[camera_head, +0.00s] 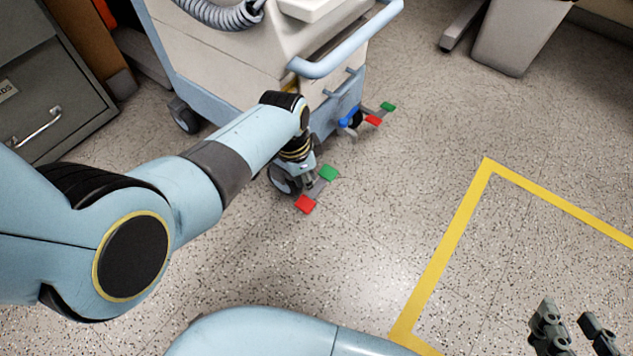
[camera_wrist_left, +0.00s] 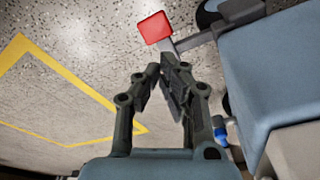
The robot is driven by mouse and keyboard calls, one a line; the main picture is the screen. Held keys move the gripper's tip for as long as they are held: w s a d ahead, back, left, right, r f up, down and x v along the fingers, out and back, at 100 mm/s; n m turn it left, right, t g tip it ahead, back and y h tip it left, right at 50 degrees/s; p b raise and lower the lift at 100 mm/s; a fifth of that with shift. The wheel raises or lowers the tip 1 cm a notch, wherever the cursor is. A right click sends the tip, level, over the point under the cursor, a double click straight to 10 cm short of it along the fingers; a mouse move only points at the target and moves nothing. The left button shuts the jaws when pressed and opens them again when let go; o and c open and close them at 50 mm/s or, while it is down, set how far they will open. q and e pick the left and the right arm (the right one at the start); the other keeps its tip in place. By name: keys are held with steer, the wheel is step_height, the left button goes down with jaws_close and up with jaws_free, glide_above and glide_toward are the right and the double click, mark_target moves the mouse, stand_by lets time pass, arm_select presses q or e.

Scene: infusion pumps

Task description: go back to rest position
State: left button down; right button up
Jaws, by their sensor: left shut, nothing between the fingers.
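My left arm reaches across the head view to the medical cart's lower corner. My left gripper (camera_head: 309,184) points down beside a caster pedal with a red tab (camera_head: 305,204) and a green tab (camera_head: 330,173). In the left wrist view, the fingers of my left gripper (camera_wrist_left: 163,76) are closed together and empty, just below a red tab (camera_wrist_left: 155,28). I cannot tell whether they touch the pedal's grey bar. My right gripper (camera_head: 575,326) is at the bottom right of the head view, over bare floor, with its fingers apart and empty.
The cart (camera_head: 225,60) has a blue handle (camera_head: 350,50) right of my left wrist. Another pedal has red (camera_head: 374,120) and green tabs. A grey drawer cabinet (camera_head: 50,100) stands left. Yellow tape (camera_head: 450,240) marks open floor at right.

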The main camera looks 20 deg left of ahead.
steer(key=shift+w+r+p, duration=0.25)
steer(key=shift+r+p, duration=0.2)
steer(key=shift+r, duration=0.4)
